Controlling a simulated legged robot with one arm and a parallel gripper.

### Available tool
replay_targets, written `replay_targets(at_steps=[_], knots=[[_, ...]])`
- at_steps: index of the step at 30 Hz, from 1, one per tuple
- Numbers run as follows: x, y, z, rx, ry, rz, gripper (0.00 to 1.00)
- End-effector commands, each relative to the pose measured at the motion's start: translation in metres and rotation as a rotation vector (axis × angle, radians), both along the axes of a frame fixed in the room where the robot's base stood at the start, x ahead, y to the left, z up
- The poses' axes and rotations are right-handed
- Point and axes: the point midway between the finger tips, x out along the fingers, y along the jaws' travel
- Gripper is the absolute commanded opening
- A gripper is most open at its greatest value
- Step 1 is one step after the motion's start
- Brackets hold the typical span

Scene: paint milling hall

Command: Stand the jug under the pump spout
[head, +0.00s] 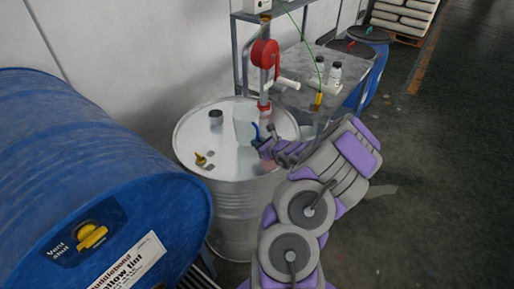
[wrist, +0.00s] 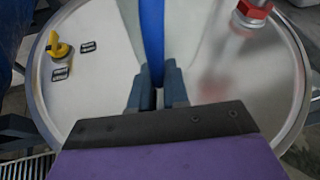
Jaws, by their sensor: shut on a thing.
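The jug (head: 244,122) is translucent white with a blue handle, over the steel drum's lid, left of the pump column. My gripper (head: 262,142) is shut on its blue handle (wrist: 152,35), which stands between the fingers (wrist: 158,88) in the wrist view. I cannot tell whether the jug touches the lid. The red pump (head: 265,55) stands on the drum (head: 190,140). Its pale spout (head: 288,83) points right, away from the jug. In the wrist view the pump's red collar (wrist: 254,9) is right of the handle.
A blue drum (head: 90,160) lies at left. Behind the pump, a metal bench (head: 305,60) holds bottles (head: 335,73). A yellow-ended green cord (head: 318,98) hangs near the spout. Open floor lies right.

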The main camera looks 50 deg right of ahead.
Motion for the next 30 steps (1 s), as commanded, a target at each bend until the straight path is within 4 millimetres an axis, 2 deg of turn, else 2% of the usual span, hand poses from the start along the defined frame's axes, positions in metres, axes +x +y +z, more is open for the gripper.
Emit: replay_targets(at_steps=[9,15,22,23,30], knots=[[0.012,-0.006,0.001,-0.002,-0.004,0.004,0.0],[0.01,-0.005,-0.033,0.001,0.0,0.003,0.0],[0.011,-0.007,-0.035,0.0,-0.004,0.002,0.0],[0.011,-0.007,-0.035,0.0,-0.004,0.002,0.16],[0.011,-0.007,-0.034,0.0,-0.004,0.002,0.39]])
